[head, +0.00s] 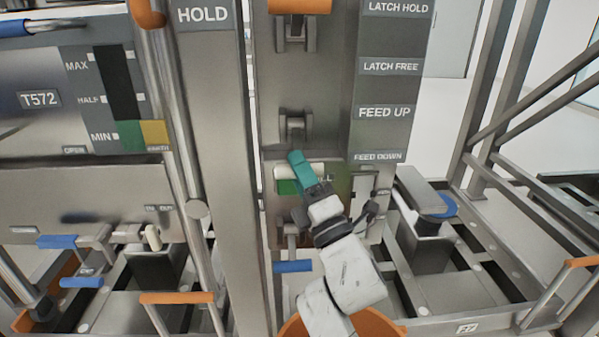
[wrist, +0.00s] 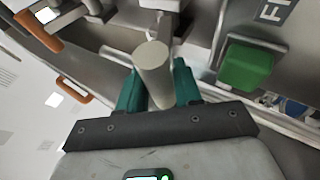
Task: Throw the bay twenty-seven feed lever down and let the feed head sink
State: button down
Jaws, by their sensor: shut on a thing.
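My gripper (head: 303,168), with teal fingers, is at the middle panel in the head view. In the wrist view my gripper (wrist: 159,85) has one finger on each side of a cream cylindrical lever handle (wrist: 152,62) and is shut on it. In the head view the cream handle (head: 283,172) lies sideways, a little below the level of the FEED DOWN label (head: 378,157). The FEED UP label (head: 384,112) is above it. My fingers and wrist hide part of the handle. The feed head cannot be made out for certain.
A green block (wrist: 246,66) is right of my fingers in the wrist view. A blue handle (head: 293,267) is below my gripper. A grey post marked HOLD (head: 207,110) stands close on the left. Orange-handled levers (head: 300,6) and a metal frame (head: 500,120) surround the panel.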

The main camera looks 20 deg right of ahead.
jog(key=c, duration=0.8)
grip_release()
jog(key=shift+f, duration=0.15)
jog(key=shift+c, duration=0.2)
jog(key=b+v, duration=0.2)
jog(key=v, duration=0.8)
jog(key=shift+s+f, duration=0.25)
jog(key=shift+s, duration=0.05)
jog(key=shift+d, duration=0.1)
